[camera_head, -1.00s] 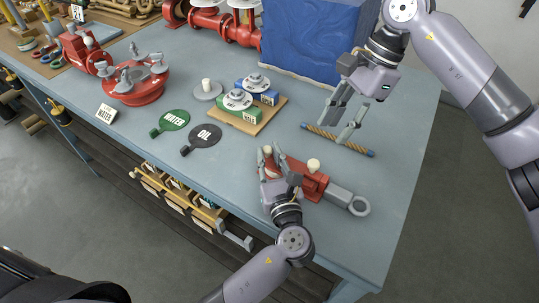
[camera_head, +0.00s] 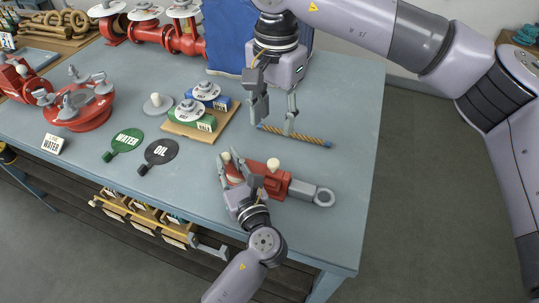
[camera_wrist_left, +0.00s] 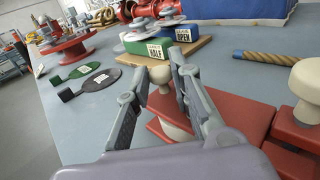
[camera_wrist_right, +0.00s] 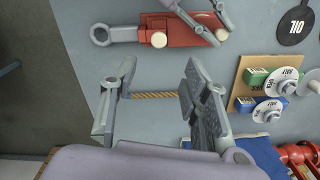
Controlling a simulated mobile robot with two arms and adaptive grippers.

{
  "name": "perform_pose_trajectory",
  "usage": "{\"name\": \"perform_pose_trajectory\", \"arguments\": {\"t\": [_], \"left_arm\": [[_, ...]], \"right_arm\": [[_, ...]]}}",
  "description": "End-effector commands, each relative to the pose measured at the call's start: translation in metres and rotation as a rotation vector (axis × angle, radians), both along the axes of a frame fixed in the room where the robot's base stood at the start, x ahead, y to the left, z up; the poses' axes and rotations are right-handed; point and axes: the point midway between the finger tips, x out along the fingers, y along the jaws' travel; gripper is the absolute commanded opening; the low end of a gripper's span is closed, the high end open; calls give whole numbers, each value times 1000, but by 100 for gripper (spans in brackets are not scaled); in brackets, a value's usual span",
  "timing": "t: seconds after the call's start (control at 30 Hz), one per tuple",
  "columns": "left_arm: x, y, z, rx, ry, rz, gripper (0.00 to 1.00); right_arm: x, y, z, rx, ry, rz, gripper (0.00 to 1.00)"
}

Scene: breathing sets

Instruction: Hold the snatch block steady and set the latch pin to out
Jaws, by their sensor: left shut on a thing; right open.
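The red snatch block (camera_head: 275,182) lies on the blue-grey bench, with a grey shank and ring eye (camera_head: 322,196) pointing right. It also shows in the right wrist view (camera_wrist_right: 185,30). A cream knob (camera_head: 273,164) stands upright on the block; a second cream knob (camera_wrist_left: 172,128) sits between my left fingers. I cannot tell which knob is the latch pin. My left gripper (camera_head: 231,165) is shut on the block's left end, and its fingers partly hide that end. My right gripper (camera_head: 275,112) is open and empty, above and behind the block, over a rope piece.
The tan rope piece (camera_head: 310,138) with blue ends lies behind the block. A wooden board (camera_head: 186,132) holds green and blue labelled units. OIL (camera_head: 159,152) and WATER (camera_head: 125,141) tags lie left. A blue draped block stands behind. The bench right of the ring eye is clear.

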Motion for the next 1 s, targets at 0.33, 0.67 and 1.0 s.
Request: {"name": "perform_pose_trajectory", "arguments": {"t": [0.33, 0.67, 1.0], "left_arm": [[0, 0, 0, -1, 0, 0, 0], [0, 0, 0, -1, 0, 0, 0], [0, 0, 0, -1, 0, 0, 0]], "right_arm": [[-2, 0, -52, -13, -5, 15, 42], [-1, 0, -107, -13, -8, 13, 42], [0, 0, -119, -11, -9, 13, 42]]}}
